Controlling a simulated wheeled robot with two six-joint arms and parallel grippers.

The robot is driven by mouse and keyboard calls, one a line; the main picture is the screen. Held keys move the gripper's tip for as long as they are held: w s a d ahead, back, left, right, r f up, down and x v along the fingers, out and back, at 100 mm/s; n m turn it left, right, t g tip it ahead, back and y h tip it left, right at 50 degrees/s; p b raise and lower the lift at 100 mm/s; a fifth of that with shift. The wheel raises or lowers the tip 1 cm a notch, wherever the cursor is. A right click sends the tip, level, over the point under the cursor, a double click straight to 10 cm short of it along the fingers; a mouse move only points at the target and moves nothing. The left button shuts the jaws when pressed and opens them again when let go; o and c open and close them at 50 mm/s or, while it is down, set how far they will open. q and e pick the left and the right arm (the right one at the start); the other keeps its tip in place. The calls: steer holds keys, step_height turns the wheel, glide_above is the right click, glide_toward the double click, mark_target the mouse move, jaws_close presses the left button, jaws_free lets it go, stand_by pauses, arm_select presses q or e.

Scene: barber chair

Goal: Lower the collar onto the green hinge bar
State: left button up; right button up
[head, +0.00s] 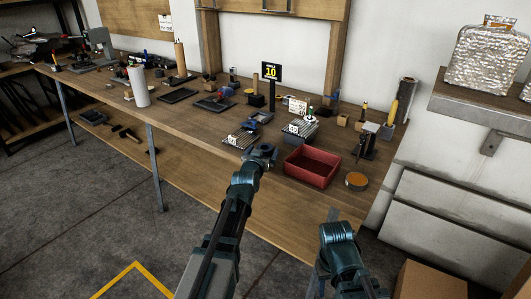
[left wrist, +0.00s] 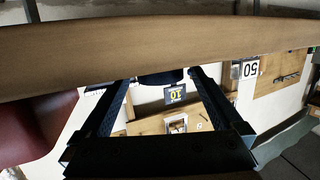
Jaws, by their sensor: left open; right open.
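My left gripper (head: 262,154) reaches over the front edge of the workbench, left of the red bin. In the left wrist view its two fingers (left wrist: 162,78) are spread apart, with a dark rounded thing (left wrist: 161,77) showing beyond the gap; I cannot tell what it is. My right gripper (head: 338,234) is low in front of the bench's right end, its jaws hard to make out and nothing seen in it. A small thing with a green top (head: 311,113) stands behind the bin. I cannot make out the collar or the green hinge bar for sure.
The red bin (head: 312,167) and a round orange-topped tin (head: 356,181) stand near the bench's front edge. The workbench front (head: 190,135) is clear to the left.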

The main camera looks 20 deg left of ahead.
mark_target(265, 148)
arm_select(q)
steer(key=w, duration=0.3)
steer(key=shift+f, duration=0.4)
steer(key=shift+s, duration=0.15)
arm_select(e)
steer(key=shift+w+d+f, duration=0.1)
steer(key=shift+w+f, duration=0.15)
steer(key=shift+f, duration=0.1)
arm_select(q)
steer(key=shift+c, duration=0.2)
steer(key=c, duration=1.4)
steer(key=shift+r, duration=0.25)
arm_select(e)
steer(key=shift+r, duration=0.2)
